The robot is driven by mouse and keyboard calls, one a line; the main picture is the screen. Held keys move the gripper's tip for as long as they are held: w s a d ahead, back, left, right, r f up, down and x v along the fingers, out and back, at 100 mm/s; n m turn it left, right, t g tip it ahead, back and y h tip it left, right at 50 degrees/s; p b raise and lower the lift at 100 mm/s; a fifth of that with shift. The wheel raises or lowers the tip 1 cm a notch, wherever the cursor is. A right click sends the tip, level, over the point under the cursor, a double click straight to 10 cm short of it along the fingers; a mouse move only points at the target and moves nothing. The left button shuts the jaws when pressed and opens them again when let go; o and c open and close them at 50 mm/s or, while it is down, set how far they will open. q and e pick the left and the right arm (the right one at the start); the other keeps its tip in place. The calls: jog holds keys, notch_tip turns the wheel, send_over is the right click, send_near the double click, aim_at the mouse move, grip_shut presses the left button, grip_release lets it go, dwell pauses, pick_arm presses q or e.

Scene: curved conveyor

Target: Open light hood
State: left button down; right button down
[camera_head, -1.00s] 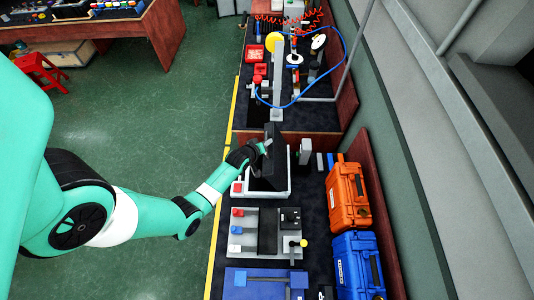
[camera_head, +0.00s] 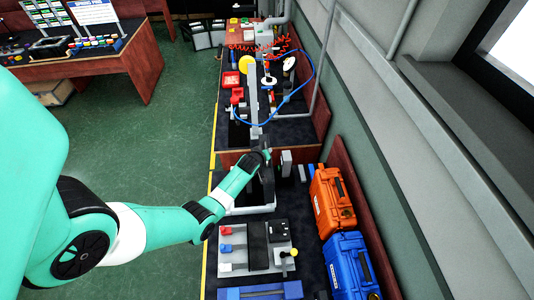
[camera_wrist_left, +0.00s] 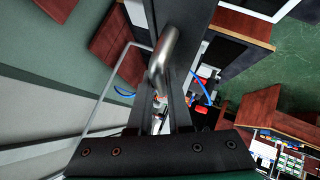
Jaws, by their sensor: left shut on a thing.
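The light hood is a dark panel (camera_head: 266,188) over a white box-like base (camera_head: 252,211) on the bench in the head view. My left gripper (camera_head: 264,157) is at the hood's far end. In the left wrist view, my left gripper (camera_wrist_left: 160,122) is shut on the hood's bent metal handle (camera_wrist_left: 166,52), with the dark hood surface (camera_wrist_left: 190,18) behind it. My arm hides part of the hood and base, so the exact hood angle is hard to tell. My right gripper is not in view.
An orange case (camera_head: 331,202) and a blue case (camera_head: 352,268) stand right of the hood. A grey board with switches (camera_head: 234,262) lies nearer. Beyond the hood is a station with a blue hose (camera_head: 310,85).

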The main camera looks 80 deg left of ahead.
pick_arm(q)
jog(key=shift+s+f, duration=0.1)
jog(key=shift+f, duration=0.1)
jog(key=c, duration=1.1)
grip_release()
jog(key=shift+r, duration=0.1)
jog(key=shift+s+d+r, duration=0.15)
jog(key=shift+d+r, duration=0.05)
jog(key=p+v, duration=0.2)
jog(key=v, duration=0.9)
jog(key=shift+p, duration=0.4)
